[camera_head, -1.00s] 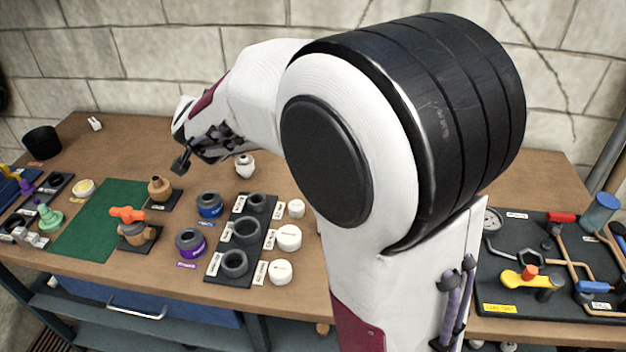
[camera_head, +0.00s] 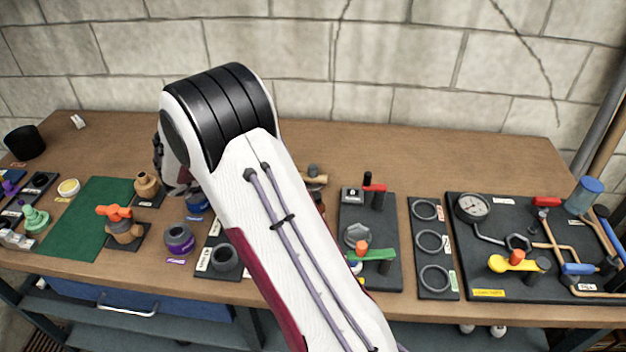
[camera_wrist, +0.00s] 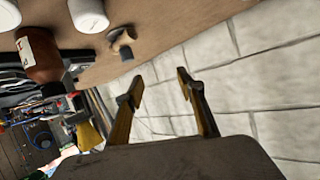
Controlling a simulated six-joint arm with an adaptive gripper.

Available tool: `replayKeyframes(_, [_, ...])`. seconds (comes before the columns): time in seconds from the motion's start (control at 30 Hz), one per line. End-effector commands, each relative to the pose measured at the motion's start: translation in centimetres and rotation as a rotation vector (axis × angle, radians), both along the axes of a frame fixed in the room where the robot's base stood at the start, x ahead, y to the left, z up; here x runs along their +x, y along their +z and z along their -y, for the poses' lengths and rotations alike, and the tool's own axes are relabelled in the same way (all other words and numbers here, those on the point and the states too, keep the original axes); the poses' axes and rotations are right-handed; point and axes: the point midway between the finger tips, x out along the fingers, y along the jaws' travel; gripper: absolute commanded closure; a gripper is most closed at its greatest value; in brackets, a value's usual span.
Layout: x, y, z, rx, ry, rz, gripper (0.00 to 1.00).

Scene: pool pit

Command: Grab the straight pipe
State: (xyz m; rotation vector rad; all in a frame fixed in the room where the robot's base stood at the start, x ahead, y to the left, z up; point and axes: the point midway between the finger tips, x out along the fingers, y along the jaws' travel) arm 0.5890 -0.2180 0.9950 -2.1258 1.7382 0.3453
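I cannot tell for sure which piece is the straight pipe. A small tan and grey fitting (camera_wrist: 122,42) lies on the table in the wrist view. A tan piece with a dark end (camera_head: 314,179) shows just right of my arm in the head view and may be the same one. Thin copper-coloured pipes (camera_head: 556,250) run on the black board at the right. My gripper (camera_wrist: 159,79) is open, with its two fingers apart and only wall between them. In the head view it is mostly hidden behind my arm.
A brown bottle (camera_wrist: 38,55) and white caps (camera_wrist: 88,14) stand near the fitting. The black board (camera_head: 470,285) with a gauge (camera_head: 473,207) is at the right. Fittings, a green mat (camera_head: 75,240) and a black cup (camera_head: 24,142) are at the left. The back middle of the table is clear.

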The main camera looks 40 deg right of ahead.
Motion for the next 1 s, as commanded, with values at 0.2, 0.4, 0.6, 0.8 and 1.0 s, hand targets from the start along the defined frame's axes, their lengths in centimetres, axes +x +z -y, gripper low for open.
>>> replayKeyframes(0.2, [-3.0, -2.9, 0.7, -0.039, -0.137, -0.097, 0.62])
replayKeyframes(0.4, [-4.0, -3.6, 0.8, -0.050, -0.177, -0.127, 0.62])
replayKeyframes(0.6, [-4.0, -3.6, 0.8, -0.050, -0.177, -0.127, 0.62])
replayKeyframes(0.8, [-4.0, -3.7, 1.2, -0.050, -0.178, -0.127, 0.62])
replayKeyframes(1.0, [-4.1, -4.3, 2.6, -0.050, -0.178, -0.128, 0.62])
